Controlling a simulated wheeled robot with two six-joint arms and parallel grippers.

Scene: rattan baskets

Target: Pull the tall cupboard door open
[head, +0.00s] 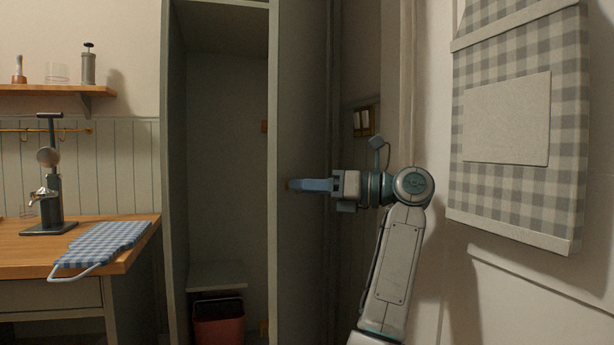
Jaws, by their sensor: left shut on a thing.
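The tall cupboard (175,150) stands in the middle of the view with its grey-green door (303,90) swung open on the right. The inside of the cupboard shows clearly. My left gripper (292,185) reaches across from the right, level with the door's middle height. Its blue fingers lie at the door's face near its free edge and are shut on the door handle. The handle is mostly hidden by the fingers; only a small brownish bit shows at their tips. My right gripper is not in view.
A red bin (218,322) stands low inside the cupboard, below a shelf (216,277). A wooden counter (22,247) with a lever press (52,190) and a checked cloth-covered board (100,245) is at left. A checked hanging (515,205) is close at right.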

